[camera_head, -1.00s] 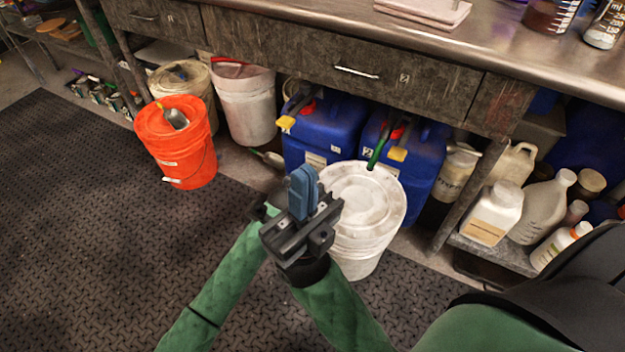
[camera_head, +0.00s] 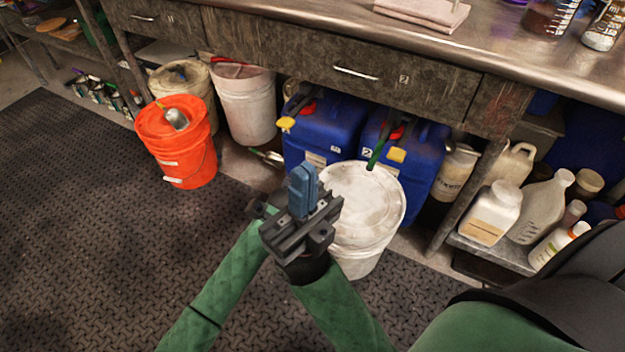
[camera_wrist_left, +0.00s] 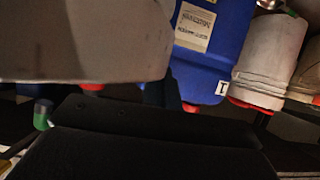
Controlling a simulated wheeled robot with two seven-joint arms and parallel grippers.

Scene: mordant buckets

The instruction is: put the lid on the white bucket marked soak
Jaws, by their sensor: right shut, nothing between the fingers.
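A white bucket (camera_head: 355,262) stands on the floor in front of the blue cans. A round, stained white lid (camera_head: 365,200) covers its top; I cannot tell whether it is seated. No soak marking is readable. My right gripper (camera_head: 303,178), with blue fingers, is shut and empty, in front of the lid's left edge in the head view. My left arm comes in from the lower left; its gripper is mostly hidden behind the right one. In the left wrist view, a large pale surface (camera_wrist_left: 80,45) is very close to a dark finger, and contact is unclear.
Blue cans (camera_head: 325,130) stand close behind the white bucket. Another white bucket (camera_head: 246,108) and an orange bucket (camera_head: 178,145) stand to the left. The bench (camera_head: 300,45) overhangs the back. Bottles (camera_head: 493,213) crowd the low shelf at right. The mat (camera_head: 80,220) is clear at left.

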